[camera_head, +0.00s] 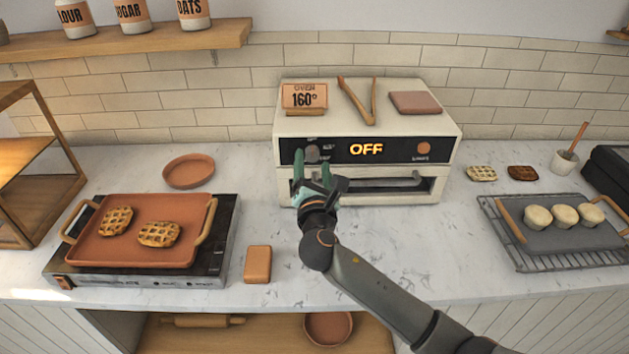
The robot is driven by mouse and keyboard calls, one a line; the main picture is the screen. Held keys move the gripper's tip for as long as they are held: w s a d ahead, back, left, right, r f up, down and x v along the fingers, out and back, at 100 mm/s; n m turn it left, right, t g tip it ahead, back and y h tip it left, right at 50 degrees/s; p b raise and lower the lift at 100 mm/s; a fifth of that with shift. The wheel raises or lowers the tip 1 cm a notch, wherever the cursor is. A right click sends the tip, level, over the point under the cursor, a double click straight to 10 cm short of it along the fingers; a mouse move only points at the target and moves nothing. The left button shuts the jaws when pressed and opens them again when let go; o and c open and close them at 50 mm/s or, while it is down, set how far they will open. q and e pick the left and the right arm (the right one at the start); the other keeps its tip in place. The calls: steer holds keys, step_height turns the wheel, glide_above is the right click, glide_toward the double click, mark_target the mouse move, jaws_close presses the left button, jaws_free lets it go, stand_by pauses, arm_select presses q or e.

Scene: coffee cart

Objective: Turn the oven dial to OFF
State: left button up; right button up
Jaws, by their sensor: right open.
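The cream oven (368,108) stands against the tiled wall in the middle of the counter. Its dark front panel has a lit display (366,149) that reads OFF. The grey oven dial (312,153) is at the left of the panel, and its pointer direction is too small to read. My right gripper (312,172) is open and empty, with green fingers just below and in front of the dial. I cannot tell whether a fingertip touches it. My left gripper is not in view.
The oven's door handle (385,185) sits right of my gripper. A terracotta tray (130,250) with two waffles rests on a hot plate at left. A small brown block (257,264) lies nearby. A cooling rack (520,262) holds a grey tray with muffins at right. The counter's middle right is clear.

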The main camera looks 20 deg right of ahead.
steer(key=b+v, duration=0.1)
steer(key=v, duration=1.1)
steer(key=shift+f, duration=0.15)
